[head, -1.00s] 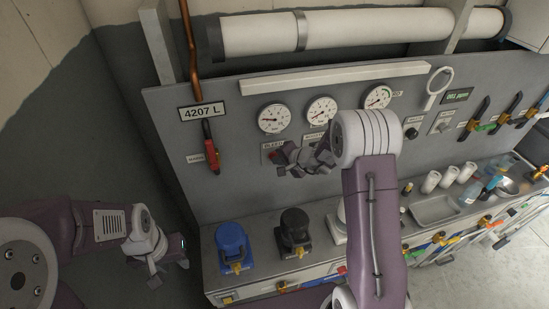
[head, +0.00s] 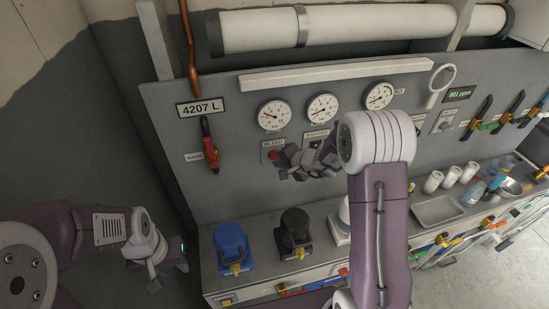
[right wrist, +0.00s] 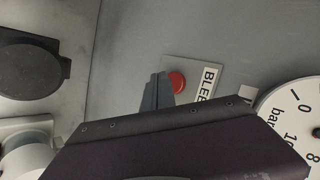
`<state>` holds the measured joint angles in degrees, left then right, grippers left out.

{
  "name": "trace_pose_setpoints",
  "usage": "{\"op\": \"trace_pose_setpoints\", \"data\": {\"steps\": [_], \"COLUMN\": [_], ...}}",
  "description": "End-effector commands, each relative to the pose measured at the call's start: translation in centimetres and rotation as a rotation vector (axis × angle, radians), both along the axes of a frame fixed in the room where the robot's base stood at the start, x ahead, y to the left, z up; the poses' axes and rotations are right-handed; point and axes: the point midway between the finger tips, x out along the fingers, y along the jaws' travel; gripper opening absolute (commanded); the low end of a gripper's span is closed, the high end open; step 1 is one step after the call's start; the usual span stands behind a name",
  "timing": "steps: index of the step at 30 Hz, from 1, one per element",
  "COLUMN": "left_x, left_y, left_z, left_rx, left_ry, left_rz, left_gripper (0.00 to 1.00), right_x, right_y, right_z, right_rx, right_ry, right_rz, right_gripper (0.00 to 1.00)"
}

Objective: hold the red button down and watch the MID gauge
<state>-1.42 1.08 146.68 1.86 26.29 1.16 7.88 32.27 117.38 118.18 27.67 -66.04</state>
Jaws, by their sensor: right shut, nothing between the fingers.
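The red button (head: 273,155) sits on a small plate under a BLEED label on the grey panel. My right gripper (head: 284,171) is shut and empty, just below and right of the button in the head view. In the right wrist view its fingertips (right wrist: 158,88) are close beside the button; I cannot tell whether they touch it. Of three white dials, the middle gauge (head: 322,108) is in clear view, but its name and reading are too small to read. My left gripper (head: 160,272) hangs low at the left, apart from the panel.
The left gauge (head: 274,115) and right gauge (head: 379,95) flank the middle one. A red-handled valve (head: 210,145) is left of the button. A blue pump-like unit (head: 232,245) and a black one (head: 295,230) stand on the bench below.

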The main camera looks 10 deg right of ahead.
Motion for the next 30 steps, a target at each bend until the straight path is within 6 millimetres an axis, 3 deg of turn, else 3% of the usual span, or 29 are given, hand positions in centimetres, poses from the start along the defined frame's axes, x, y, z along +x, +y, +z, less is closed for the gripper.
{"op": "trace_pose_setpoints", "data": {"steps": [5,18,30], "left_x": [0.0,0.0,0.0], "left_y": [0.0,0.0,0.0], "left_z": [-0.3,-3.8,-3.9], "left_rx": [0.0,0.0,0.0], "left_ry": [0.0,0.0,0.0], "left_rz": [0.0,0.0,0.0], "left_gripper": [0.36,0.36,0.36], "right_x": [-0.2,-4.4,-5.0], "right_y": [0.0,-0.2,-0.2], "right_z": [-0.1,-0.3,0.0], "right_rx": [0.0,0.0,-0.001], "right_ry": [0.0,0.0,0.001], "right_rz": [0.0,-0.001,0.0], "right_gripper": [0.0,0.0,0.0]}}
